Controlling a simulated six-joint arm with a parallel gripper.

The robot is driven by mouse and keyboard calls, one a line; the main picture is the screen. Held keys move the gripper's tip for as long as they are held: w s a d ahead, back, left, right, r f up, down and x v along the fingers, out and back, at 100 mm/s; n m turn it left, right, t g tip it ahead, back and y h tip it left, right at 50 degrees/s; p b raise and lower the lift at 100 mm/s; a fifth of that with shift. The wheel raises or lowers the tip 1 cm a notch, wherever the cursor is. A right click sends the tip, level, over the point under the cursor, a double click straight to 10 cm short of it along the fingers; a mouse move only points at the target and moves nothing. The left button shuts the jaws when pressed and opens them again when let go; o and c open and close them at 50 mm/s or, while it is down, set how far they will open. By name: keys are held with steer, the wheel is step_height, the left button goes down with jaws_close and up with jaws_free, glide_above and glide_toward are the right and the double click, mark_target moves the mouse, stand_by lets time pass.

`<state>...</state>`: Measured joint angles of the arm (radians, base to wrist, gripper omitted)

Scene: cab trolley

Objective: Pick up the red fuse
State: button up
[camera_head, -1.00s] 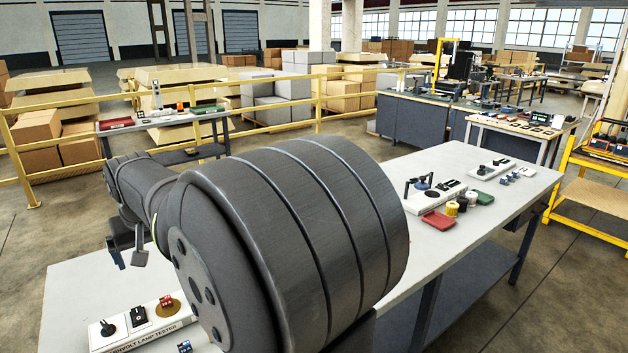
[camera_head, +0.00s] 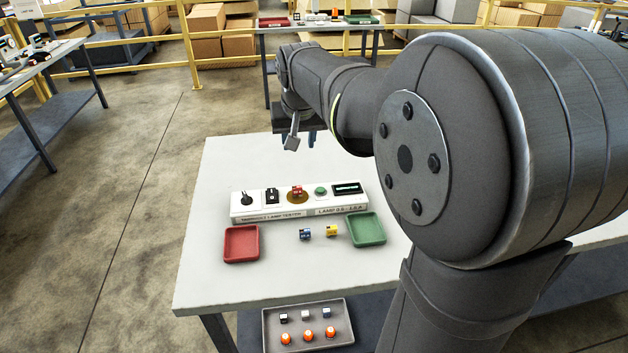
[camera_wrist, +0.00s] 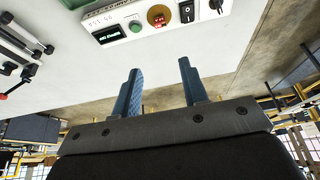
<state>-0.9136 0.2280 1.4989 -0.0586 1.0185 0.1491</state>
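A small red block (camera_head: 297,190), which looks like the red fuse, sits on a round gold disc (camera_head: 297,199) on the white lamp tester (camera_head: 343,205). It also shows in the wrist view (camera_wrist: 157,19), at the top. My gripper (camera_head: 301,141) is above the table, beyond the tester in the head view. Its two blue fingers (camera_wrist: 160,72) are apart with nothing between them. A blue block (camera_head: 305,234) and a yellow block (camera_head: 331,231) lie on the table in front of the tester.
A red tray (camera_head: 241,258) and a green tray (camera_head: 382,241) flank the loose blocks. The tester also has a knob, a black switch, a green button and a display (camera_head: 346,189). A grey tray (camera_head: 268,318) with several small parts sits lower, at the table's front. The table's left side is clear.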

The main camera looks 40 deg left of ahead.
steer(key=n+g+h, duration=0.3)
steer(key=n, duration=1.5)
glide_above(295, 187)
steer(key=f, duration=1.7)
steer(key=shift+s+d, duration=0.2)
steer(key=shift+d, duration=0.05)
steer(key=shift+w+a+f, duration=0.1)
steer(key=shift+f, duration=1.25)
steer(key=shift+w+a+f, duration=0.1)
steer(key=shift+f, duration=1.25)
jaws_close()
